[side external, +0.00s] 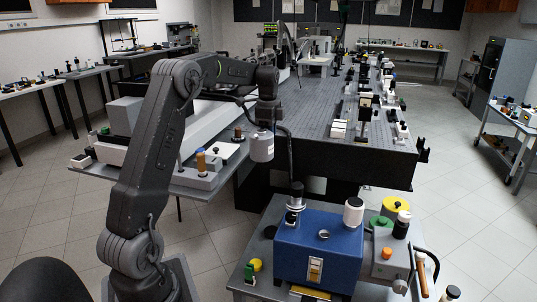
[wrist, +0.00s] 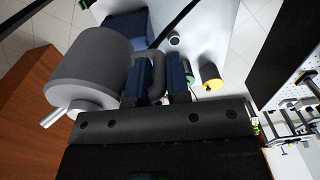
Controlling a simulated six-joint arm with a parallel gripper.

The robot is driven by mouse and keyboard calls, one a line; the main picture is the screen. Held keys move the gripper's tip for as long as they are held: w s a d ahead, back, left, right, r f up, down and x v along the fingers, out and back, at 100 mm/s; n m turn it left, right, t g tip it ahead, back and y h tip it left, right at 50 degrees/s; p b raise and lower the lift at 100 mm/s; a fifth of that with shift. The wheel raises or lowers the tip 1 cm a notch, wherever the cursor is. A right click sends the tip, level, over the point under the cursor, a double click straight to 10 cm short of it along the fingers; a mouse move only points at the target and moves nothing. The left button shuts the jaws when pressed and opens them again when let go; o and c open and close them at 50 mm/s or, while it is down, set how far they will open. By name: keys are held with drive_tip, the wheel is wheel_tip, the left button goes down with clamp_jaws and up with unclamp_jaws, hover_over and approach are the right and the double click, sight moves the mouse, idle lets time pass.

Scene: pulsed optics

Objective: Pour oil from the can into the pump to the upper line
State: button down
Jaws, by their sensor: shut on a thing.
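My gripper (side external: 268,118) is shut on the handle of the oil can (side external: 262,147), a pale grey cylinder. The can hangs in the air, roughly upright, above and to the left of the pump (side external: 300,250), a blue box on the front table. In the wrist view, the can (wrist: 88,65) is large at the upper left, with its handle between the two dark blue fingers of my gripper (wrist: 160,75). A short, pale spout (wrist: 56,117) points down-left. The pump's front has a small yellowish window (side external: 315,270); its oil level is too small to read.
A grey unit (side external: 392,258) with a yellow disc (side external: 396,203) and green disc (side external: 381,221) stands right of the pump. A white cylinder (side external: 353,211) and a metal fitting (side external: 295,200) rise at the pump. The large optical table (side external: 310,120) lies behind.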

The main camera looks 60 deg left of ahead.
drive_tip(key=w+d+r, duration=0.1)
drive_tip(key=w+d, duration=0.5)
drive_tip(key=d, duration=0.4)
drive_tip(key=w+d, duration=0.5)
drive_tip(key=d, duration=0.4)
wheel_tip(320, 180, down, 11)
drive_tip(key=t+y, duration=0.2)
drive_tip(key=shift+w+f, duration=0.2)
drive_tip(key=shift+w, duration=0.05)
drive_tip(key=shift+t+y, duration=0.3)
drive_tip(key=shift+r, duration=0.2)
drive_tip(key=shift+t+y, duration=0.3)
